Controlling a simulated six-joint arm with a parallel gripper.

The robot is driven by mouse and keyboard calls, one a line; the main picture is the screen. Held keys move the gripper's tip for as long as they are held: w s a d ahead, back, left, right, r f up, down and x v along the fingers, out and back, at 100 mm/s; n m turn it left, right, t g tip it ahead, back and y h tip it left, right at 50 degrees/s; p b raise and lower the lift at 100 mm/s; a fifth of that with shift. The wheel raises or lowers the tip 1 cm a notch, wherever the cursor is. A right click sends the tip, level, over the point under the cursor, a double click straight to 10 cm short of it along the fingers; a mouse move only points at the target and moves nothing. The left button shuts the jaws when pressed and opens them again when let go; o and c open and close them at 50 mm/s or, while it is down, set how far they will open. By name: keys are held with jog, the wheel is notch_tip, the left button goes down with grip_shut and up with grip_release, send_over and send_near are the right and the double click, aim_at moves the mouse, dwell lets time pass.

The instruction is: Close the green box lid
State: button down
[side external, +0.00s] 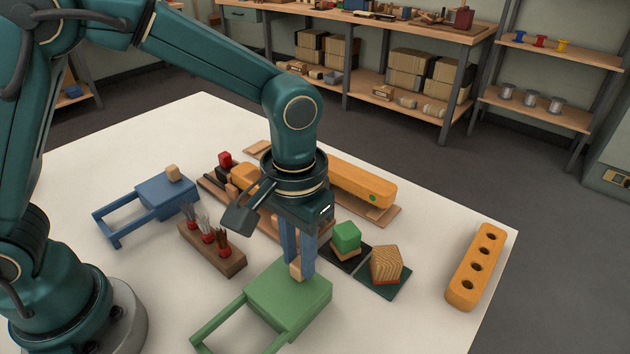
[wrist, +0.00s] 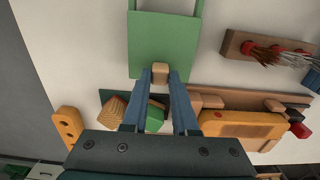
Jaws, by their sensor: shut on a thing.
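The green box (side external: 288,300) sits on the white table at the front, with a flat green top panel and two rails joined by a crossbar reaching toward the lower left. A small pale wooden knob (side external: 296,271) stands at the panel's far edge. My gripper (side external: 300,268) points down over that edge, its blue fingers shut on the knob. In the wrist view the knob (wrist: 160,72) is between the fingertips, and the green panel (wrist: 165,40) stretches away from it. I cannot tell from these views where the lid ends and the box body begins.
A blue box (side external: 165,194) with a similar knob and rails stands left. A brush holder (side external: 212,248) stands beside the green box. A green cube (side external: 346,236) and a striped wooden block (side external: 387,262) lie close right of my gripper. An orange holed block (side external: 475,266) is far right.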

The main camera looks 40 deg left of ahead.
jog(key=shift+w, duration=0.35)
jog(key=c, duration=0.7)
grip_release()
jog(key=shift+s, duration=0.1)
jog(key=shift+r, duration=2.65)
